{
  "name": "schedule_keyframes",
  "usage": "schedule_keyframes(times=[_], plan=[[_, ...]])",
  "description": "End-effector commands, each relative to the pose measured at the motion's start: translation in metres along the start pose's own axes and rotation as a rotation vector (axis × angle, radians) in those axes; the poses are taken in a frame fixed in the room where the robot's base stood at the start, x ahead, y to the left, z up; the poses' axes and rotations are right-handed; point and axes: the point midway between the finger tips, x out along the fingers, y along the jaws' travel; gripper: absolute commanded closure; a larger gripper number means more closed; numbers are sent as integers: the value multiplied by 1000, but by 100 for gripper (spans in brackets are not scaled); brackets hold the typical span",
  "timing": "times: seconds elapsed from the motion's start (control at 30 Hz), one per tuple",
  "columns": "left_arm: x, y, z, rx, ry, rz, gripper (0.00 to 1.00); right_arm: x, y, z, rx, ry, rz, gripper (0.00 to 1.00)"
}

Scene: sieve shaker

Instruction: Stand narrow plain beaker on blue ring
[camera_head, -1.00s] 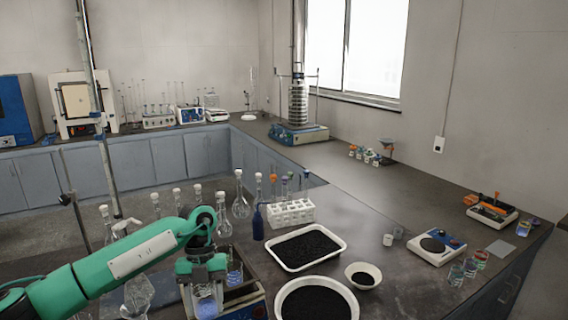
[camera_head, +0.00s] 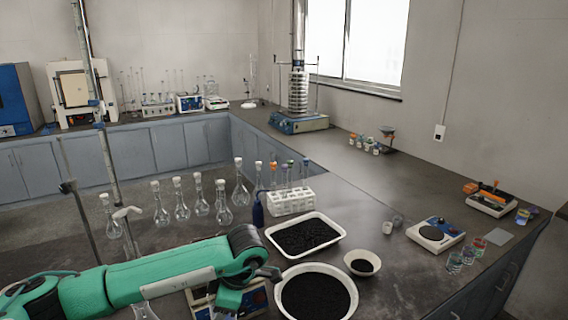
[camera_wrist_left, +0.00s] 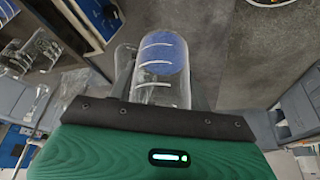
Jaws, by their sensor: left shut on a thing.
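My left gripper (camera_wrist_left: 162,80) is shut on a clear, narrow glass beaker (camera_wrist_left: 153,88), which stands out past the fingers in the left wrist view. A blue round patch (camera_wrist_left: 165,53) shows at the beaker's far end. I cannot tell whether it is part of the beaker or a blue ring seen through the glass. In the head view my left arm hides the fingertips and the beaker. No blue ring can be made out for certain there. My right gripper is in neither view.
A white tray of black grains (camera_head: 268,243) and a round white bowl of black grains (camera_head: 280,277) lie right of my left arm. A white tube rack (camera_head: 270,207) and several stoppered flasks (camera_head: 222,214) stand behind.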

Motion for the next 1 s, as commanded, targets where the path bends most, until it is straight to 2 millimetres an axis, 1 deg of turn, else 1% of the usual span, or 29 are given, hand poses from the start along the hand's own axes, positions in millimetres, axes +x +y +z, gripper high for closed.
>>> schedule_keyframes(times=[0.1,0.37,0.7,0.9,1.0], plan=[[0,-5,4,188,-3,77,79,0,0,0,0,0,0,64],[-4,-13,10,579,-1,241,79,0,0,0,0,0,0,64],[-14,-24,19,1089,-4,454,79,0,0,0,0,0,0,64],[-21,-30,22,1335,-3,556,79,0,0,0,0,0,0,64],[-23,-32,23,1421,-3,590,79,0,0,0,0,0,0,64]])
